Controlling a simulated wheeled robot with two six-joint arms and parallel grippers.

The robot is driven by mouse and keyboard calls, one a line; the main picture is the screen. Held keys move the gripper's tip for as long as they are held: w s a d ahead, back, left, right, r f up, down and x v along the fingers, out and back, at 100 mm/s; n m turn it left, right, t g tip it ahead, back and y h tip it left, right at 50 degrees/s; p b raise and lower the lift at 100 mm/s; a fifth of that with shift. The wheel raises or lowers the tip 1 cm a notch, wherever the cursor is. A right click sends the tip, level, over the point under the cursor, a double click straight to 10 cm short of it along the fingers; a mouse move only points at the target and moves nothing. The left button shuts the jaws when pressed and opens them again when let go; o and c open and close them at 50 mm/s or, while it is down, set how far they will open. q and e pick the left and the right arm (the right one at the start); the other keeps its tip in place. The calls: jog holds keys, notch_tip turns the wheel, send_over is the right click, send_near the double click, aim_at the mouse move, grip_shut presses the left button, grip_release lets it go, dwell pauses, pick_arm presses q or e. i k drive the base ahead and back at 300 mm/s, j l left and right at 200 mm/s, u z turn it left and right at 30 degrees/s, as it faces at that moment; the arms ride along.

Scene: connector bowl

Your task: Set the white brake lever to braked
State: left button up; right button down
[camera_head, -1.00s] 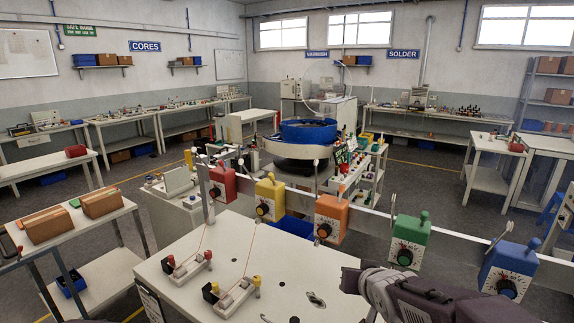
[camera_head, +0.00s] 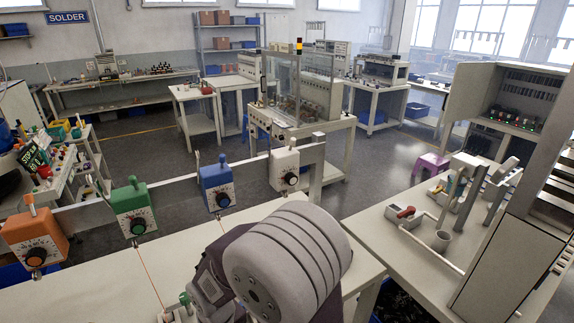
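A white brake box (camera_head: 285,170) with a dark round dial hangs on the rail in the middle of the view, the rightmost in the row. Its short white lever (camera_head: 294,144) stands up from the top; whether this is the braked side I cannot tell. A large grey link of my own arm fills the lower middle, in front of and below the box. No fingertips of my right gripper show, and my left gripper is out of view. Nothing of mine visibly touches the lever.
Blue (camera_head: 218,188), green (camera_head: 134,210) and orange (camera_head: 35,240) boxes with similar levers hang along the rail (camera_head: 85,212) to the left. A white bench (camera_head: 400,250) with a grey cup (camera_head: 441,240) and a red-handled part (camera_head: 405,212) is at right. Floor shows behind the rail.

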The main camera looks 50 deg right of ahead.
aim_at(292, 141)
jog(key=l+z, duration=0.2)
jog(key=z, duration=1.45)
jog(key=k+l, duration=0.05)
